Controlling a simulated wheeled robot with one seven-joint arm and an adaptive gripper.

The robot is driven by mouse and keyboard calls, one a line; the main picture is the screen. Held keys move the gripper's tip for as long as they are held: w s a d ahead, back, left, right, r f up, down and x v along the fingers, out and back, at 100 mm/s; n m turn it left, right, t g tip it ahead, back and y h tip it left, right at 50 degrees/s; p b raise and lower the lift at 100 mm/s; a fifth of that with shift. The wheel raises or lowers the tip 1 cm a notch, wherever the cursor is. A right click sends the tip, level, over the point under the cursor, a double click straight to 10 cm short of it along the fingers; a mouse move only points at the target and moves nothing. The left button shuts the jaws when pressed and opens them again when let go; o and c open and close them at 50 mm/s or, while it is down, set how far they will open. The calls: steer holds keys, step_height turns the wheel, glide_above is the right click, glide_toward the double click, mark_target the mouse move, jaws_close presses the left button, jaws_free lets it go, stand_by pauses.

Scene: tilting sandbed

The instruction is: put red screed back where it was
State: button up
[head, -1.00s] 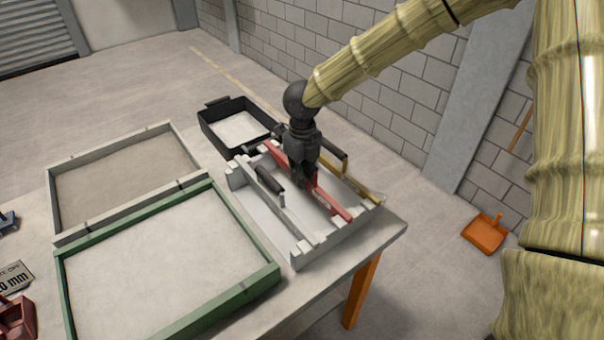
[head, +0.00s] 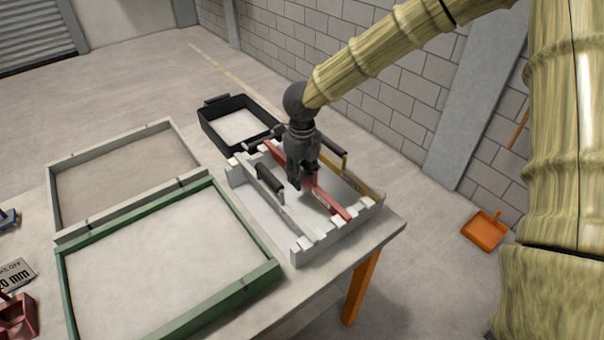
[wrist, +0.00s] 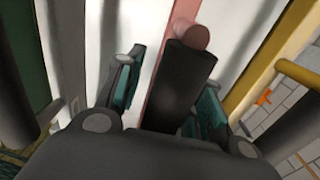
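The red screed (head: 329,200) lies lengthwise in the white notched rack (head: 335,240), between a grey-white screed and a yellow one. Its ends appear to sit in notches of the rack's end walls. My gripper (head: 306,186) is down over the middle of the red screed. In the wrist view the red board (wrist: 183,14) runs under a black handle (wrist: 178,85). My gripper's two teal-padded fingers (wrist: 168,95) stand on either side of this handle, with a visible gap at the left finger. The gripper looks open around the handle.
The grey-white screed's dark handle (head: 270,183) is close on the left, the yellow screed (head: 367,189) on the right. A black tub (head: 210,131) stands behind the rack. A green-framed sandbed (head: 68,290) and a grey-framed one (head: 52,200) lie to the left.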

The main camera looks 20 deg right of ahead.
steer(key=shift+r, duration=0.15)
step_height(320, 180, up, 13)
steer(key=shift+f+b, duration=0.2)
steer(key=shift+b, duration=0.25)
stand_by(0.3)
